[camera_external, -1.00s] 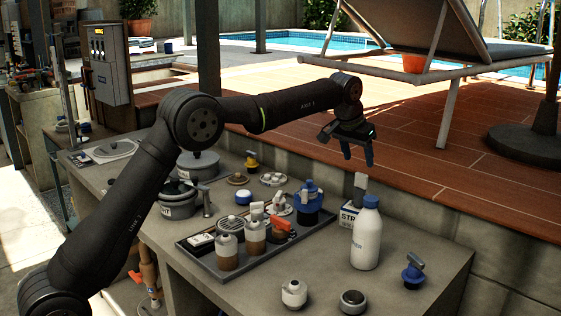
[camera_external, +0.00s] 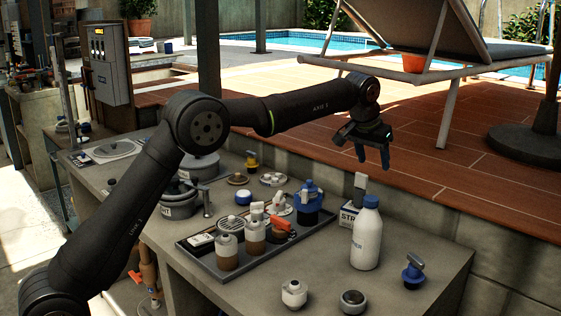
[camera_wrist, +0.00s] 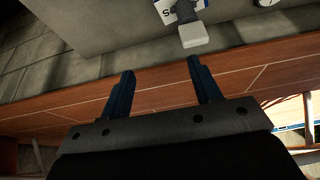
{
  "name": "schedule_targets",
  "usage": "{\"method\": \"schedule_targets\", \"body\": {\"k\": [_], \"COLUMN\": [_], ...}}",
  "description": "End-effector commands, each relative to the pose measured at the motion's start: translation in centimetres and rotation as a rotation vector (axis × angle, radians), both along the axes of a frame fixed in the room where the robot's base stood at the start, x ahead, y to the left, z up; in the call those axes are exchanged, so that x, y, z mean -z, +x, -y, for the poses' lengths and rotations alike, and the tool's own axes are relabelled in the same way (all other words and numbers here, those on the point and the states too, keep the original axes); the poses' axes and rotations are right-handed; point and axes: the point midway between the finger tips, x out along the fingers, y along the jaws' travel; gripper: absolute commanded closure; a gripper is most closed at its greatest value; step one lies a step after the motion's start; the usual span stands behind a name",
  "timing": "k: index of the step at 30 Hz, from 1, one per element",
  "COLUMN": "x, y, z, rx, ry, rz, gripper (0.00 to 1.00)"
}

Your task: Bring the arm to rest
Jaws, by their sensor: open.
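My gripper (camera_external: 373,156) is open and empty, with its blue fingers pointing down. In the external view it hangs in the air above the back right of the grey counter (camera_external: 330,281), in front of the wooden deck. In the wrist view its two fingers (camera_wrist: 160,90) are spread apart with nothing between them.
A white bottle (camera_external: 367,234) and a blue-capped valve (camera_external: 413,270) stand on the counter's right. A dark tray (camera_external: 213,267) holds several bottles and fittings. A lounge chair (camera_external: 440,72) stands on the deck behind. The air around my gripper is clear.

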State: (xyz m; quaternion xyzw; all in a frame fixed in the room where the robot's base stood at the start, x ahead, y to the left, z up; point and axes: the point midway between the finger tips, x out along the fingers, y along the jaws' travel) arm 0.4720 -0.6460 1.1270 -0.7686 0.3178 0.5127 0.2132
Motion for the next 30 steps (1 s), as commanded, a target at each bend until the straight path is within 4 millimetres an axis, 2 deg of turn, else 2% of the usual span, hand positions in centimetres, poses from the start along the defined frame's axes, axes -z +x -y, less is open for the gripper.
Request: {"method": "schedule_targets", "body": {"k": [3, 9, 19, 30], "x": [-1.3, -3.5, -8.1, -8.9], "y": [-2.2, -5.3, -5.1, -8.3], "z": [0.4, 0.9, 0.8, -1.7], "rx": [0.003, 0.002, -0.001, -0.062], "ry": [0.0, -0.002, -0.002, 0.003], "rz": [0.0, 0.001, 0.001, -0.004], "gripper": [0.43, 0.43, 0.43, 0.43]}}
